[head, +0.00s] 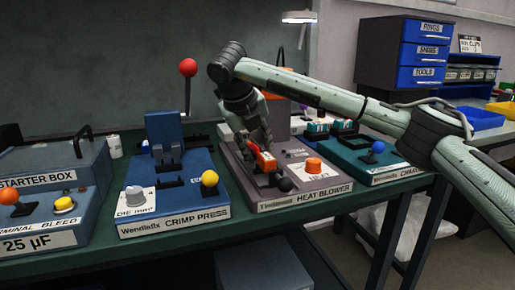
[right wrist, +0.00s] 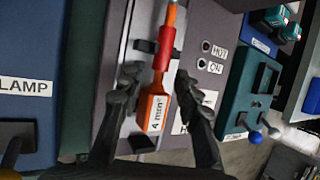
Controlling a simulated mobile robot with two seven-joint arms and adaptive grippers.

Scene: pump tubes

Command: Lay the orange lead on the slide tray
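The orange lead (right wrist: 154,110), with a red sleeve (right wrist: 165,45) and an orange block marked 4 mm², lies along a light grey strip on the heat blower in the right wrist view. The strip, which looks like the slide tray (right wrist: 138,22), has dark holders beside the sleeve. In the head view the lead (head: 266,161) is partly hidden by my right gripper (head: 262,152). My right gripper (right wrist: 158,78) has its fingers apart on either side of the lead, with a gap visible on the right side. My left gripper is not in view.
The heat blower (head: 262,205) has an orange knob (head: 313,165) and a black ball lever (head: 284,185) close to my right gripper. The crimp press (head: 165,225) stands to the left, with a tall red-ball lever (head: 188,68). A teal machine (head: 395,177) stands to the right.

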